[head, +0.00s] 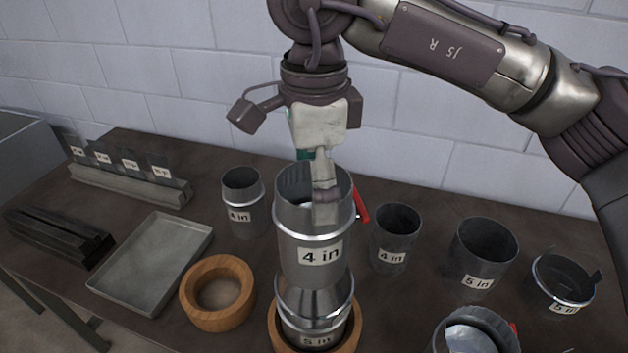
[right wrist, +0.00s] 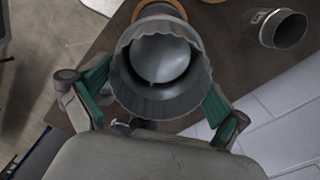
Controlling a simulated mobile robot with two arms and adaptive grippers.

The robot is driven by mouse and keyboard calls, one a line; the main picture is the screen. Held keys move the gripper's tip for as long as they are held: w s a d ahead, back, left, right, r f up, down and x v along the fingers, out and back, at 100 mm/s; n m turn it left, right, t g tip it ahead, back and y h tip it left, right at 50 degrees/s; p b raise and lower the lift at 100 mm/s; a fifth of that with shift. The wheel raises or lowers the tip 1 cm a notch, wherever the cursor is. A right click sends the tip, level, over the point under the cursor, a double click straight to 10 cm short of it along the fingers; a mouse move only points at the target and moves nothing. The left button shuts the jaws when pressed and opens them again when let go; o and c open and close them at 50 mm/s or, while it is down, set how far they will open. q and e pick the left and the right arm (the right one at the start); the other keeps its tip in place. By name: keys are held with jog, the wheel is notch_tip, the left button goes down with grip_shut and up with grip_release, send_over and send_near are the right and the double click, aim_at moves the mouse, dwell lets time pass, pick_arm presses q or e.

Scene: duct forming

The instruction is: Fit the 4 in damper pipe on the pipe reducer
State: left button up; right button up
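The 4 in damper pipe (head: 300,262) is a grey metal cylinder with a crimped top, a "4 in" label and a red handle (head: 361,204). It stands upright directly above the pipe reducer (head: 318,303), in line with it. Their ends seem to meet, but I cannot tell how far they overlap. The reducer stands in a wooden ring (head: 353,337). My right gripper (head: 326,195) points down at the pipe's top. In the right wrist view its fingers (right wrist: 157,88) lie against both sides of the damper pipe (right wrist: 160,100). My left gripper is not in view.
An empty wooden ring (head: 191,310) and a grey tray (head: 100,287) lie to the left. A 4 in pipe (head: 240,190) stands behind them. Another 4 in pipe (head: 394,240), a 5 in pipe (head: 480,258) and a short 5 in piece (head: 560,290) stand to the right.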

notch_tip(320, 180, up, 12)
dwell(0.7)
